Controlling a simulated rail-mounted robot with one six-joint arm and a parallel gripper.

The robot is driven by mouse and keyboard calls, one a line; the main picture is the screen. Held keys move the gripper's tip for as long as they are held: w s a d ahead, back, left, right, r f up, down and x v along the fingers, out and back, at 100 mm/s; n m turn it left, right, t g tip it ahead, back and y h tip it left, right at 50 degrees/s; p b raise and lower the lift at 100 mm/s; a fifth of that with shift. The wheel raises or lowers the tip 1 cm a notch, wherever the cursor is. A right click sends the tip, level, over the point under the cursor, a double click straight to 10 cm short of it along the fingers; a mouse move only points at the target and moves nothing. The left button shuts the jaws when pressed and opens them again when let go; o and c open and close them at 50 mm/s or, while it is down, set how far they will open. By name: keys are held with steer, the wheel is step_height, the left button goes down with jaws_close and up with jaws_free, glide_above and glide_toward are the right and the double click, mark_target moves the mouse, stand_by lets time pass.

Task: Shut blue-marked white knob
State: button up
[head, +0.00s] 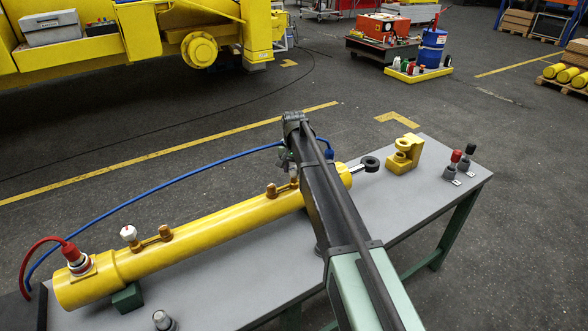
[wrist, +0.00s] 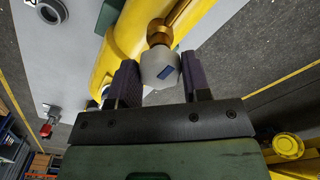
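In the head view my arm (head: 335,215) crosses over the cylinder (head: 215,222), and the knob cannot be made out there. Another white knob (head: 128,232), with a red mark, stands near the cylinder's left end.
The cylinder lies on a grey table (head: 440,190). A yellow bracket (head: 403,155) and small red- and black-capped fittings (head: 452,162) stand at the right.

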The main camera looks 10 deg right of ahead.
steer(key=c, duration=0.3)
steer(key=shift+m, duration=0.3)
steer(key=m, duration=1.2)
steer(key=shift+m, duration=0.3)
steer(key=m, duration=0.4)
steer(key=shift+m, duration=0.3)
